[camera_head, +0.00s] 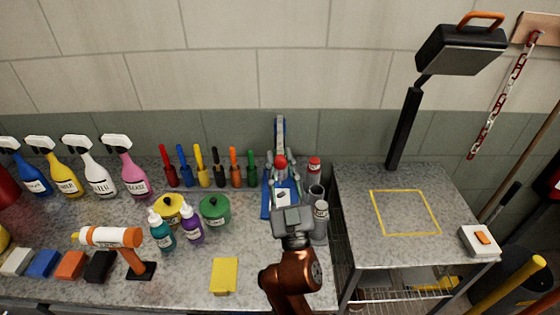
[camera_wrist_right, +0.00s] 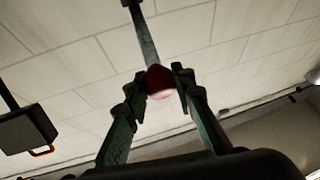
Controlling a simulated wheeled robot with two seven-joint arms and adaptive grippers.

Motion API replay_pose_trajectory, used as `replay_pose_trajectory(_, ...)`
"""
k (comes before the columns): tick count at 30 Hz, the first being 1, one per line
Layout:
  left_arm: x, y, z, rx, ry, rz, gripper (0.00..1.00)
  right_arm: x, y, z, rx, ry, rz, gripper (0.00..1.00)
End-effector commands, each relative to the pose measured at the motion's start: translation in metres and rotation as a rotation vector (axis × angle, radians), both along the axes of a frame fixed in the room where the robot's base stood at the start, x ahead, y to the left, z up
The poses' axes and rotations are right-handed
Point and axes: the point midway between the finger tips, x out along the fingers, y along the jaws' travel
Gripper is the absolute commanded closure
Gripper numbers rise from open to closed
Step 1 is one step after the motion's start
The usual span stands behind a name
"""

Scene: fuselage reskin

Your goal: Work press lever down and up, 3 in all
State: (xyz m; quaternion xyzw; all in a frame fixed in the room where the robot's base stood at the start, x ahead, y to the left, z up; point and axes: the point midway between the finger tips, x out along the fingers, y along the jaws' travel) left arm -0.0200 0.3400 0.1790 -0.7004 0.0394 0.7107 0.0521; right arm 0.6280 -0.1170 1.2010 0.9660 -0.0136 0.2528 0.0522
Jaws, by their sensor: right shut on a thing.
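The press (camera_head: 267,200) stands at the right end of the bench, with a blue base and an upright column. Its lever ends in a red ball knob (camera_head: 281,161), which also shows in the right wrist view (camera_wrist_right: 159,82) with the lever bar running up from it. My right gripper (camera_head: 282,168) is shut on the red knob, one finger on each side. My right arm and gripper hide much of the press base. A white patch shows on the base just below the fingers. My left gripper is not in view.
A red-capped can (camera_head: 314,170) and a pale can (camera_head: 321,210) stand close right of the press. Several upright coloured tools stand to its left, with a green pot (camera_head: 214,210) nearby. A yellow sponge (camera_head: 224,276) lies in front. A separate table (camera_head: 360,245) is at right.

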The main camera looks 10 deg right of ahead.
Motion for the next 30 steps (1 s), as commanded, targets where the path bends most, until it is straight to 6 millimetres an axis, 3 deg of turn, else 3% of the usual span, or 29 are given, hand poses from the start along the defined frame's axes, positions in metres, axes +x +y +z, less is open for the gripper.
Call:
replay_pose_trajectory(8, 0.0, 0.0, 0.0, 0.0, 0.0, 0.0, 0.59, 0.0, 0.001, -0.001, 0.0, 0.001, 0.001, 0.59)
replay_pose_trajectory(22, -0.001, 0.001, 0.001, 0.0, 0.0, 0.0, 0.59, 0.0, 0.0, 0.001, 0.0, -0.001, 0.0, 0.59)
replay_pose_trajectory(26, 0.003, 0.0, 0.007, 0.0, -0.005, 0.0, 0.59, 0.001, 0.0, 0.011, -0.001, -0.002, 0.001, 0.59)
replay_pose_trajectory(30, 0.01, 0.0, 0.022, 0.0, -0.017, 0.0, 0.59, 0.004, -0.001, 0.035, -0.003, -0.006, 0.0, 0.59)
